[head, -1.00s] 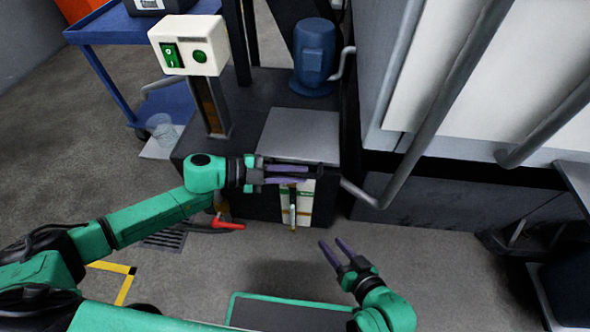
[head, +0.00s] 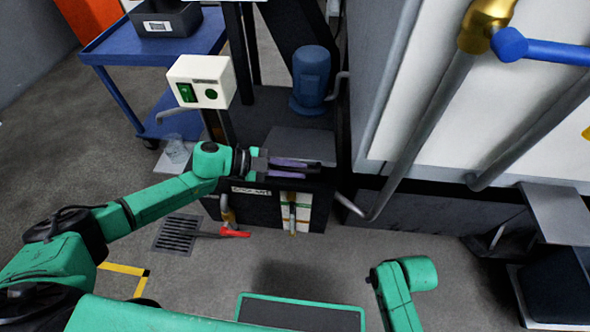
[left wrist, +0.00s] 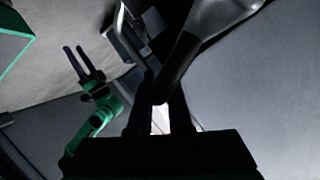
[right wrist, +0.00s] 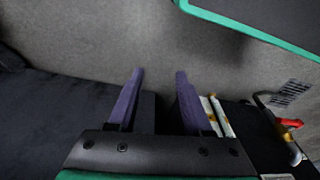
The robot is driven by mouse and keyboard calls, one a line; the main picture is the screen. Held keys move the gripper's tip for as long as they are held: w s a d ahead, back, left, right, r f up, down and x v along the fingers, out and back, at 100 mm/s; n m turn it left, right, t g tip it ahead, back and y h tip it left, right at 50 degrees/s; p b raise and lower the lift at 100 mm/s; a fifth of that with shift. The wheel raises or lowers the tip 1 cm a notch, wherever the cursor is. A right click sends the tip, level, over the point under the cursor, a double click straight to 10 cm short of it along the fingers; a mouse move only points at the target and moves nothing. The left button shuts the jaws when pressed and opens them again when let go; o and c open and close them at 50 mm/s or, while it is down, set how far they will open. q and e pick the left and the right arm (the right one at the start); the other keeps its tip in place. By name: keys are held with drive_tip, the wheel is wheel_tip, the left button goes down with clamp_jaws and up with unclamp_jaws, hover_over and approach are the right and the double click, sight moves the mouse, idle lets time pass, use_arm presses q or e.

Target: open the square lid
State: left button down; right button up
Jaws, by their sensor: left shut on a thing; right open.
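The square lid (head: 300,143) is a grey plate on top of the dark tank (head: 262,205), in front of the blue motor. My left gripper (head: 295,169) is at the lid's front edge, its purple fingers pointing right, shut on the lid's front part. The fingers hide the grip itself. The lid looks narrow from front to back; its exact tilt is hard to tell. My right gripper is open and empty, apart from the tank; its fingers show in the right wrist view (right wrist: 160,92) and the left wrist view (left wrist: 78,62).
A blue motor (head: 311,78) stands behind the lid, and a white switch box (head: 201,82) stands to its left. A grey pipe (head: 425,125) runs along the machine at right. A red-handled valve (head: 236,234) is low in front, near a floor grate (head: 178,235).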

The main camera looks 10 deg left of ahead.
use_arm(q)
drive_tip(key=shift+n+g, duration=0.3)
drive_tip(key=shift+w+r+p, duration=0.5)
drive_tip(key=shift+r+p, duration=0.05)
drive_tip(key=shift+r, duration=0.25)
drive_tip(key=shift+w+r+p, duration=0.5)
drive_tip(key=shift+r+p, duration=0.1)
drive_tip(key=shift+r, duration=0.15)
drive_tip(key=shift+w+r+p, duration=0.5)
drive_tip(key=shift+r+p, duration=0.05)
drive_tip(key=shift+r, duration=0.25)
use_arm(e)
drive_tip(key=s+d+f, duration=0.2)
drive_tip(key=s+f, duration=0.2)
drive_tip(key=f, duration=0.4)
drive_tip(key=shift+s+d+f, duration=0.15)
drive_tip(key=shift+s+f, duration=0.05)
drive_tip(key=shift+s, duration=0.1)
use_arm(q)
drive_tip(key=c, duration=0.8)
unclamp_jaws()
drive_tip(key=shift+c, duration=0.2)
drive_tip(key=shift+a, duration=0.1)
drive_tip(key=v, duration=1.4)
drive_tip(key=shift+a+p, duration=0.2)
drive_tip(key=shift+p, duration=0.2)
use_arm(e)
drive_tip(key=shift+s+d+f, duration=0.15)
drive_tip(key=shift+s+f, duration=0.25)
drive_tip(key=shift+f, duration=0.05)
